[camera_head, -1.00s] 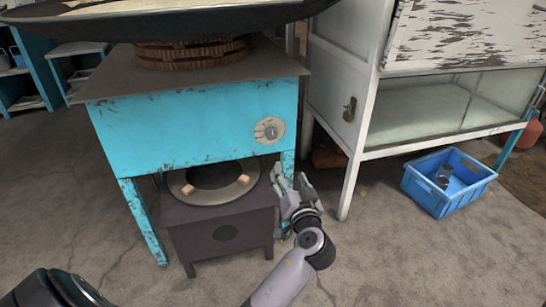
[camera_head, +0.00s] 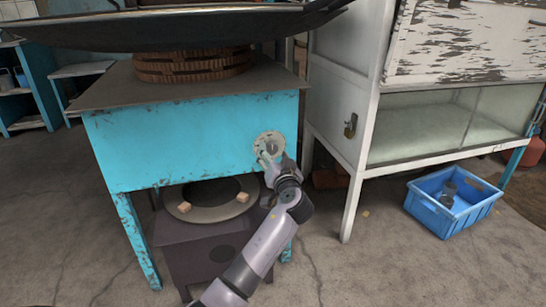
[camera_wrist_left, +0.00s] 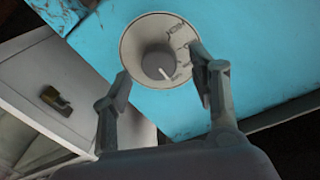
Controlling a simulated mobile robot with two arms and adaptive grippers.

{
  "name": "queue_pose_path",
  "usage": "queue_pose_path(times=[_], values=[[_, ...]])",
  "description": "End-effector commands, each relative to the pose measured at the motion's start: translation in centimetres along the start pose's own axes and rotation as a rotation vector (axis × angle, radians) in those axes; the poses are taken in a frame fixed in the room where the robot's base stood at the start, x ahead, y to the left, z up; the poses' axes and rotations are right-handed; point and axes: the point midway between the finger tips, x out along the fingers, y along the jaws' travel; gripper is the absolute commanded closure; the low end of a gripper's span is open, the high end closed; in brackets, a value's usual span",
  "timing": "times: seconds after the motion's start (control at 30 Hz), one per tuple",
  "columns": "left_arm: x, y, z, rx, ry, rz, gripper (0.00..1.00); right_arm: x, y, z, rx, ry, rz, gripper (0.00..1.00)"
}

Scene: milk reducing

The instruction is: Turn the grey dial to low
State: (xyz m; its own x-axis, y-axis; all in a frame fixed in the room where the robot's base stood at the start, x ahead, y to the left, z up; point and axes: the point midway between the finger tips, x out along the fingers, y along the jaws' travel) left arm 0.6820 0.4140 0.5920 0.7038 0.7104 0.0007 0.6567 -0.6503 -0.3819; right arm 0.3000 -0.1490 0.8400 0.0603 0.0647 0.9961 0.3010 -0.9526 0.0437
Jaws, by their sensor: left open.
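The grey dial (camera_head: 266,139) is on a round pale plate on the front of the turquoise stove table (camera_head: 180,140), near its right end. In the left wrist view the dial (camera_wrist_left: 158,64) shows a white pointer mark toward its lower edge. My right gripper is out of view.
A wide dark pan (camera_head: 170,32) sits above the table on a brick ring (camera_head: 190,66). A dark burner stand (camera_head: 195,255) is underneath. A white cabinet (camera_head: 335,110) with a padlock stands close at right. A blue crate (camera_head: 430,212) lies on the floor.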

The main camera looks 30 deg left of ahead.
Motion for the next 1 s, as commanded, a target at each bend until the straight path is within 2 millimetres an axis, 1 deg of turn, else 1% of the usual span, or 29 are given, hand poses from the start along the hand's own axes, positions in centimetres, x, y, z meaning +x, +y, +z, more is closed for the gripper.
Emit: queue_pose_path(times=[0.03,0.1,0.2,0.5,1.0], values=[[0.7,0.1,0.1,0.0,0.0,-0.001,0.45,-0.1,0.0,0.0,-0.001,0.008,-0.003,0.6],[1.3,0.1,0.1,0.0,0.0,0.0,0.45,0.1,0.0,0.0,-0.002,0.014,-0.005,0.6],[1.9,0.0,0.1,0.0,0.0,0.0,0.45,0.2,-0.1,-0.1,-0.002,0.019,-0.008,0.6],[2.0,0.0,0.0,-0.001,-0.001,0.001,0.45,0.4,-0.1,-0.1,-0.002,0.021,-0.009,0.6],[2.0,0.0,0.0,-0.001,-0.001,0.001,0.79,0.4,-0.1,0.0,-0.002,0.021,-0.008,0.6]])
